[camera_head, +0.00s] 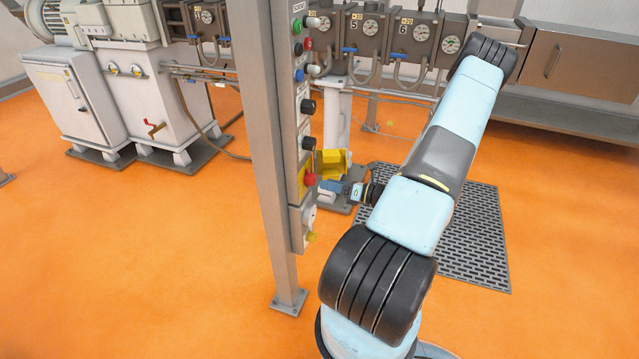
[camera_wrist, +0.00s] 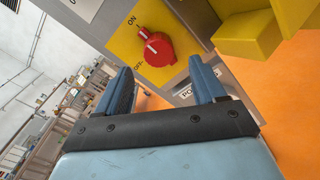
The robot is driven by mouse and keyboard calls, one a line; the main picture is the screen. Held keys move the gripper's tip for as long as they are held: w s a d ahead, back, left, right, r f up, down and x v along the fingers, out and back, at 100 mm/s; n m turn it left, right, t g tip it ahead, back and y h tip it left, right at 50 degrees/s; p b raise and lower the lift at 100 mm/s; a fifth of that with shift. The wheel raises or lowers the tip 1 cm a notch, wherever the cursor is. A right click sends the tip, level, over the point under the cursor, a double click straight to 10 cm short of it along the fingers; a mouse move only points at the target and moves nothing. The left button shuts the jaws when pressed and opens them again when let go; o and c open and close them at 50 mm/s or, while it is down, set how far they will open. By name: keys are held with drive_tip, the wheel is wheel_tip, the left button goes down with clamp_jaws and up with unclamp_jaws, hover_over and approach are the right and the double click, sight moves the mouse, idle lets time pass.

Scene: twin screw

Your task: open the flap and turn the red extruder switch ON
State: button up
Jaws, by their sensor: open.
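The red extruder switch (camera_wrist: 157,50) sits on a yellow plate (camera_wrist: 122,48) with ON and OFF printed along its left side in the wrist view. A raised tip of the knob points up-left; I cannot tell its exact setting. The switch also shows on the post's panel in the head view (camera_head: 310,179). The yellow flap (camera_head: 334,163) stands swung out from the panel, uncovering the switch; it shows at upper right in the wrist view (camera_wrist: 250,35). My gripper (camera_wrist: 161,66) is open and empty, its blue fingers either side of and just short of the switch. It faces the panel in the head view (camera_head: 329,188).
A grey post (camera_head: 266,150) carries the panel, with several other buttons and black knobs (camera_head: 308,106) above the switch. Gauge-fitted extruder barrels (camera_head: 420,33) lie behind. A grey cabinet (camera_head: 87,95) stands at left. The orange floor is open at lower left.

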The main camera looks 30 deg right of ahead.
drive_tip(key=v, duration=0.8)
idle(0.4)
drive_tip(key=a+r+n+g+h, duration=0.1)
drive_tip(key=a+r+n+g, duration=0.6)
drive_tip(key=a+r+n, duration=0.3)
drive_tip(key=a+r+n+g+h, duration=0.1)
drive_tip(key=a+r+n+g, duration=0.65)
drive_tip(key=r+n, duration=0.4)
drive_tip(key=s+a+r+n+t+h, duration=0.3)
drive_tip(key=s+r+n, duration=0.4)
drive_tip(key=r, duration=0.3)
drive_tip(key=s+a+r+n+t+h, duration=0.3)
drive_tip(key=s+a+r+n+h, duration=0.3)
drive_tip(key=r, duration=0.4)
drive_tip(key=shift+s+a+r+n, duration=0.25)
drive_tip(key=shift+s+n, duration=0.2)
drive_tip(key=shift+s, duration=0.6)
